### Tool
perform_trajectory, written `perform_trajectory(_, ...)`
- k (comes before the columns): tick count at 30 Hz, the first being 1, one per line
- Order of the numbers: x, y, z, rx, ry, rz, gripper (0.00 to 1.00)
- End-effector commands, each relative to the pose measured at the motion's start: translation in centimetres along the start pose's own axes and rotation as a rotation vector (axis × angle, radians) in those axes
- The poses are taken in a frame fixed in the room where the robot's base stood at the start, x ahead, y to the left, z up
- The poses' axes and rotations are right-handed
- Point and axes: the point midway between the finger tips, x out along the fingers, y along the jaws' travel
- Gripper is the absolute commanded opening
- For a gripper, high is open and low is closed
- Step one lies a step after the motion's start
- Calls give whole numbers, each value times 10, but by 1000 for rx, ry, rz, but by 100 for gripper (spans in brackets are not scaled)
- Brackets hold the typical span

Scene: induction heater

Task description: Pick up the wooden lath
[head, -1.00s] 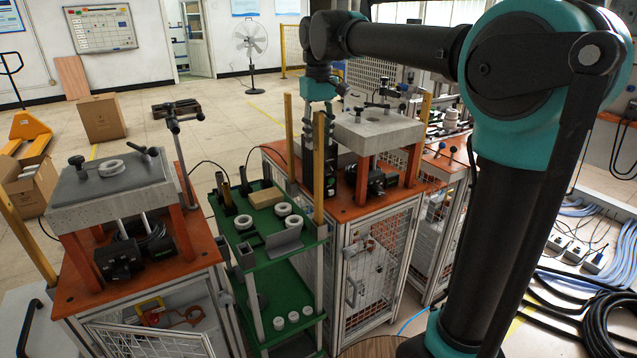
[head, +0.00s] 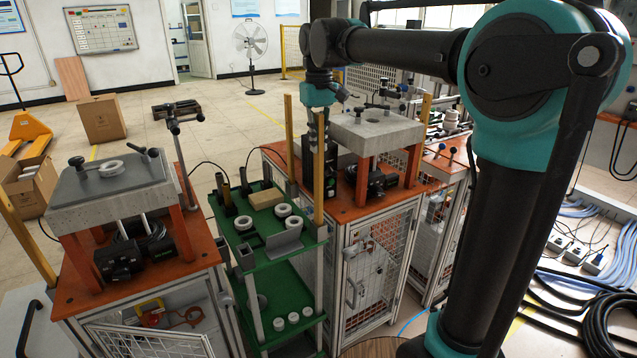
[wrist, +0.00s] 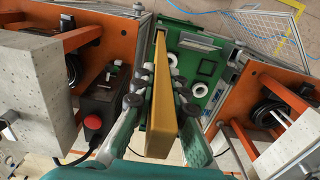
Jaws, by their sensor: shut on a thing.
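The wooden lath (head: 319,185) is a long, thin, yellow-brown bar standing upright beside the front right part of the green shelf. My gripper (head: 318,118) is at its upper end. In the wrist view the lath (wrist: 161,118) runs lengthwise between the two fingers of my gripper (wrist: 161,101), which is shut on it. The lath's top end points toward the wrist camera.
The green shelf (head: 262,245) carries several white rings and a wooden block (head: 266,198). A machine with a concrete slab (head: 375,130) stands close on the right, another (head: 108,185) on the left. Another upright lath (head: 289,135) stands close behind.

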Motion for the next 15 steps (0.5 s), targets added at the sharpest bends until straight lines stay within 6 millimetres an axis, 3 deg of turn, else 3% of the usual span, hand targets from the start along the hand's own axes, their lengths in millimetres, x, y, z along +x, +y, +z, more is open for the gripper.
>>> perform_trajectory(8, -3, 0, 0, 0, 0, 0, 0)
perform_trajectory(15, -25, 0, 0, 0, 0, 0, 0)
